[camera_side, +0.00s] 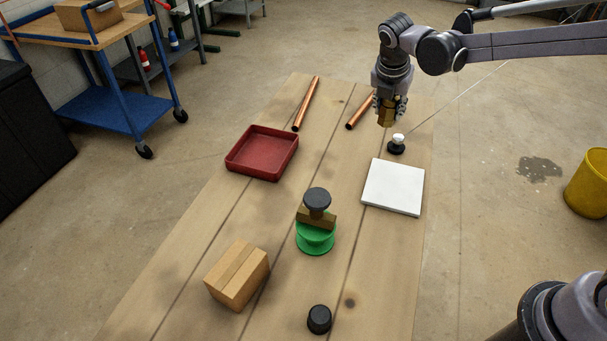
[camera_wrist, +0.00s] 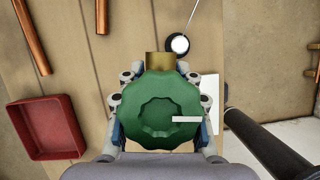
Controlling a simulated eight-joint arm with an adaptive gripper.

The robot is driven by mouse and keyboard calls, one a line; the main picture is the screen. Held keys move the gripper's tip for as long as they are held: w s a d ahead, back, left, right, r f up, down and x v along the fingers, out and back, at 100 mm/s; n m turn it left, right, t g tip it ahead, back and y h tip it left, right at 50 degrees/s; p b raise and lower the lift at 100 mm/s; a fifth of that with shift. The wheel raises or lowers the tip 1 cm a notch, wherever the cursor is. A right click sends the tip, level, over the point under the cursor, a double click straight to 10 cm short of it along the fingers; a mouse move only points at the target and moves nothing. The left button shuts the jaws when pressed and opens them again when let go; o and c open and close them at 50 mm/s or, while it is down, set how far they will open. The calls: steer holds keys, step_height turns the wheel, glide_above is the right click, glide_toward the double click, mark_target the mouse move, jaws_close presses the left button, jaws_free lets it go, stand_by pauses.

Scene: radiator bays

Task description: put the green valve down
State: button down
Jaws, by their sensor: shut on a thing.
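My gripper (camera_side: 389,103) is shut on the green valve and holds it above the far right of the wooden table. The valve's brass body (camera_side: 387,118) shows below the fingers in the side view. In the wrist view the green valve (camera_wrist: 158,112) has a round, scalloped green knob between the two fingers, with a brass end at its top and a small white mark. A second valve with a black knob (camera_side: 317,200) and brass body rests on a green round stand (camera_side: 315,240) at mid-table.
A white square plate (camera_side: 393,187) lies at the right edge, with a black-and-white knob (camera_side: 397,144) behind it. A red tray (camera_side: 235,158), copper pipes (camera_side: 306,104), a cardboard box (camera_side: 237,275) and a black cap (camera_side: 319,319) occupy the table. Bare wood lies between them.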

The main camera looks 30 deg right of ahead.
steer(key=w+a+n+t+y, duration=0.15)
steer(key=a+n, duration=0.45)
steer(key=a, duration=1.9)
steer(key=shift+y, duration=0.25)
steer(key=a+f, duration=0.2)
steer(key=a, duration=0.1)
steer(key=s+a+f, duration=0.1)
steer(key=a+f, duration=0.1)
steer(key=a, duration=0.2)
steer(key=a+f, duration=0.1)
steer(key=a, duration=0.2)
steer(key=shift+s+a+f, duration=0.15)
steer(key=shift+a+f, duration=0.2)
steer(key=shift+f, duration=0.05)
steer(key=shift+a+f, duration=0.45)
steer(key=shift+a, duration=0.1)
steer(key=shift+f, duration=1.85)
steer(key=shift+f, duration=0.1)
steer(key=c, duration=0.9)
jaws_free()
steer(key=shift+f, duration=0.1)
